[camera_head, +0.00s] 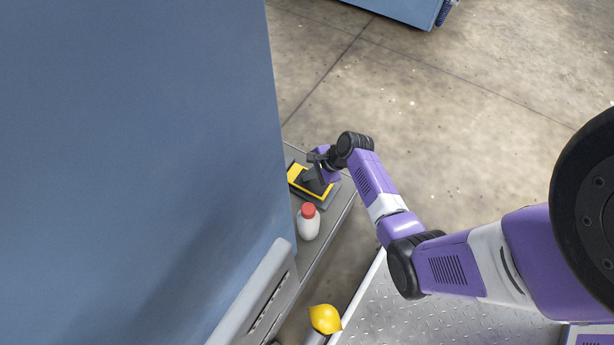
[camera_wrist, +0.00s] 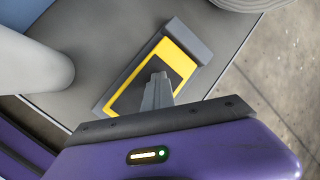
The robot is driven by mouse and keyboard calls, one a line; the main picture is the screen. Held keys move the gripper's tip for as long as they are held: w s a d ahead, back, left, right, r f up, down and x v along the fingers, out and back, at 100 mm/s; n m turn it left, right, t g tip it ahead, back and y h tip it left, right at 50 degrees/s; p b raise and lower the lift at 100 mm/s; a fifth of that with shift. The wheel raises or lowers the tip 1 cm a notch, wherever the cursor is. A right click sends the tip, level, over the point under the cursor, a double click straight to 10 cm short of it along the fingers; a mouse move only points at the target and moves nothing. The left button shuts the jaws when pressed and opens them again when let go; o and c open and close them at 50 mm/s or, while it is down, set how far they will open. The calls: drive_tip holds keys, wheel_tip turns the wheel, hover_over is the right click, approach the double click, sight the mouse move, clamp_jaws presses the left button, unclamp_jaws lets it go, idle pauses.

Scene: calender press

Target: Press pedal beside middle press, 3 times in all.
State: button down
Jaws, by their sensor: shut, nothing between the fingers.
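The pedal (camera_head: 297,175) is a yellow-edged plate with a dark middle on a grey base. It lies on a grey ledge (camera_head: 334,218) beside the large blue press (camera_head: 130,150). In the wrist view the pedal (camera_wrist: 183,58) shows its yellow border and dark pad.
A white bottle with a red cap (camera_head: 308,222) stands on the ledge close to the pedal. A yellow lemon-shaped thing (camera_head: 325,318) is at the bottom, by a metal tread plate (camera_head: 400,318). Another blue machine (camera_head: 400,8) is at the top.

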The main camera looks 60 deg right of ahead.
idle(0.4)
drive_tip(key=shift+w+r+p, duration=0.25)
drive_tip(key=shift+r+p, duration=0.55)
drive_tip(key=shift+p, duration=0.1)
drive_tip(key=shift+w+r+p, duration=0.2)
drive_tip(key=shift+r+p, duration=0.6)
drive_tip(key=shift+p, duration=0.1)
drive_tip(key=shift+w+r+p, duration=0.25)
drive_tip(key=shift+r+p, duration=0.55)
drive_tip(key=shift+w+r+p, duration=0.25)
drive_tip(key=shift+r+p, duration=0.5)
drive_tip(key=shift+w+r+p, duration=0.25)
drive_tip(key=shift+r+p, duration=0.55)
